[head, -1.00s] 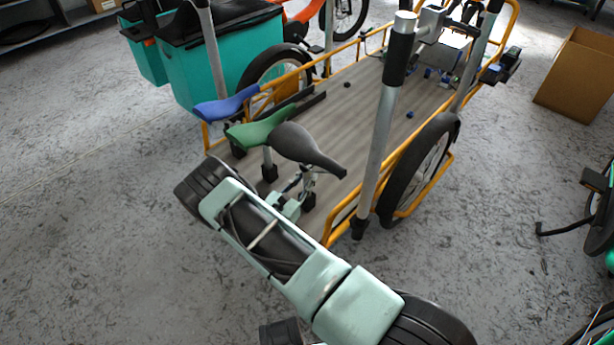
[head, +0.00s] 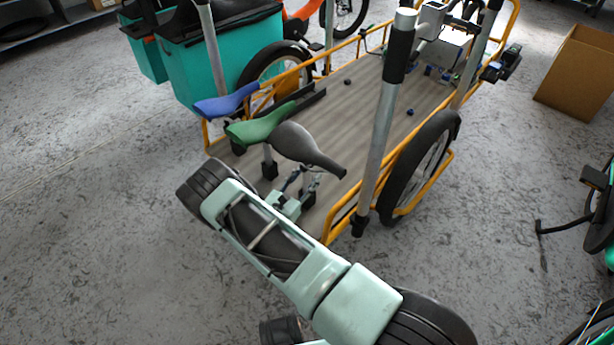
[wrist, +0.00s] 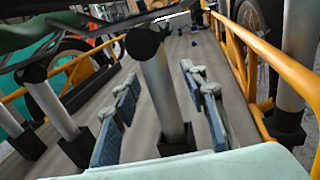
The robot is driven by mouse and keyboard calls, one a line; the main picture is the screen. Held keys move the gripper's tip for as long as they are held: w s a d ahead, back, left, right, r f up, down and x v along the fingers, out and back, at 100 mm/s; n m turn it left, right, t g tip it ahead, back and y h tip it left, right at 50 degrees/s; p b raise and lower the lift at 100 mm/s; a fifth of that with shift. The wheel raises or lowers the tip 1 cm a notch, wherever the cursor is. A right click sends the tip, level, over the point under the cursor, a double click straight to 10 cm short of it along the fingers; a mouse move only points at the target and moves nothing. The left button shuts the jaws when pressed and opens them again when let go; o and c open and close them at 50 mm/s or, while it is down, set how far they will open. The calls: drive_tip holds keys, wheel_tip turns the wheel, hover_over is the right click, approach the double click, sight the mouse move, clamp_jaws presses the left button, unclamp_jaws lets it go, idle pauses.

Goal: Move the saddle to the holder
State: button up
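Three saddles on posts stand at the near end of the cargo bed: a blue one (head: 225,103), a green one (head: 262,124) and a dark grey one (head: 305,146) nearest me. The posts of the first two sit in black sockets, as the wrist view shows on the left (wrist: 76,146). My gripper (head: 300,190) is low beside the grey saddle's post. In the wrist view its two padded fingers (wrist: 160,112) stand open either side of a metal post (wrist: 162,95), with gaps visible. That post's foot is in a black socket (wrist: 178,139). Which socket is the task's holder is unclear.
The cargo bed (head: 370,105) has yellow rails (head: 340,222) and tall corner poles (head: 372,160), one just right of my gripper. A teal box (head: 225,60) stands behind at left, a cardboard box (head: 578,75) at right. Floor at left is clear.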

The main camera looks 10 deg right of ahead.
drive_tip(key=shift+s+f, duration=0.1)
drive_tip(key=shift+f, duration=0.05)
drive_tip(key=v, duration=1.2)
